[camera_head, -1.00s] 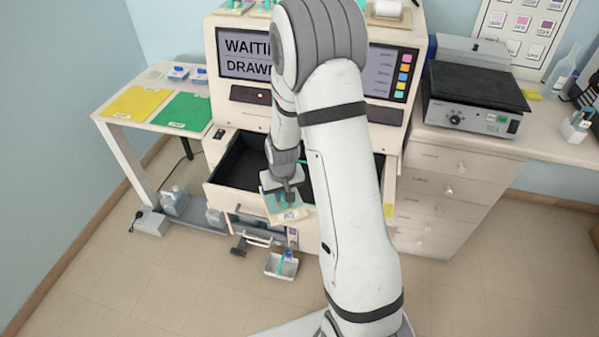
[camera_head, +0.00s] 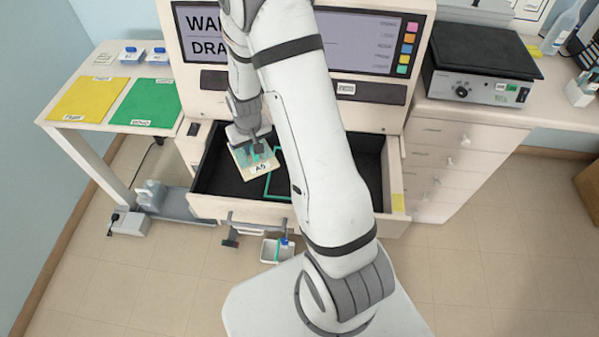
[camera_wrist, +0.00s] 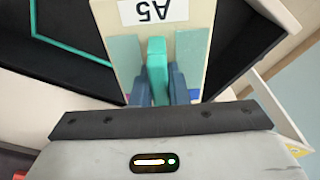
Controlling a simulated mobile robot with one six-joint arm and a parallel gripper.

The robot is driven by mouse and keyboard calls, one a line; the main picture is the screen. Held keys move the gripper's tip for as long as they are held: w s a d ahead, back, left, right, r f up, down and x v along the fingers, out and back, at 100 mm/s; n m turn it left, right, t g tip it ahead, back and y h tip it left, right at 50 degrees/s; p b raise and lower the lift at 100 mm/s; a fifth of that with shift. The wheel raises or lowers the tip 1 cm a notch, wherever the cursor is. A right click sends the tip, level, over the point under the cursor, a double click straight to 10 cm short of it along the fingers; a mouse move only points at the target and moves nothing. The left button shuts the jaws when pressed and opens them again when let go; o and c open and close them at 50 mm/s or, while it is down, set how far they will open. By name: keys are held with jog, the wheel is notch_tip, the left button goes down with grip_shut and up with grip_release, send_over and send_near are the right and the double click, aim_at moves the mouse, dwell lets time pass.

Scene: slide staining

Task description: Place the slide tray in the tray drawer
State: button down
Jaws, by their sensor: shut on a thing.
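The slide tray (camera_head: 258,168) is a small cream plate with teal-tinted slides and a label reading A5. My gripper (camera_head: 258,149) is shut on its teal handle, which shows between the fingers (camera_wrist: 157,85) in the wrist view. The slide tray also shows in the wrist view (camera_wrist: 195,15). It is held over the left part of the open tray drawer (camera_head: 210,173), tilted in the picture. The drawer has a black inside with a teal outlined frame (camera_head: 274,184) on its floor, partly hidden by my arm. I cannot tell the tray's height above the floor.
The machine's screen (camera_head: 350,42) stands behind the drawer. A side table with a yellow mat (camera_head: 88,98) and a green mat (camera_head: 146,103) is at left. A hotplate (camera_head: 480,75) sits on the right counter.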

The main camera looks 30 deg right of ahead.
jog(key=shift+w+d+f+b, duration=0.1)
jog(key=shift+d+f+b, duration=0.1)
jog(key=shift+b, duration=0.1)
jog(key=s+d+f+m+h+b, duration=0.1)
jog(key=d+f+m+b, duration=0.2)
jog(key=d+b, duration=0.65)
jog(key=s+d+f+m+b, duration=0.1)
jog(key=d+f+m+b, duration=0.3)
jog(key=b, duration=1.1)
jog(key=shift+s+d+f+b, duration=0.1)
jog(key=shift+f+b, duration=0.3)
jog(key=shift+f, duration=1.8)
jog(key=shift+s+d+f+b, duration=0.1)
jog(key=shift+f+b, duration=0.3)
jog(key=shift+f, duration=1.8)
jog(key=c, duration=1.4)
grip_release()
jog(key=shift+r, duration=0.1)
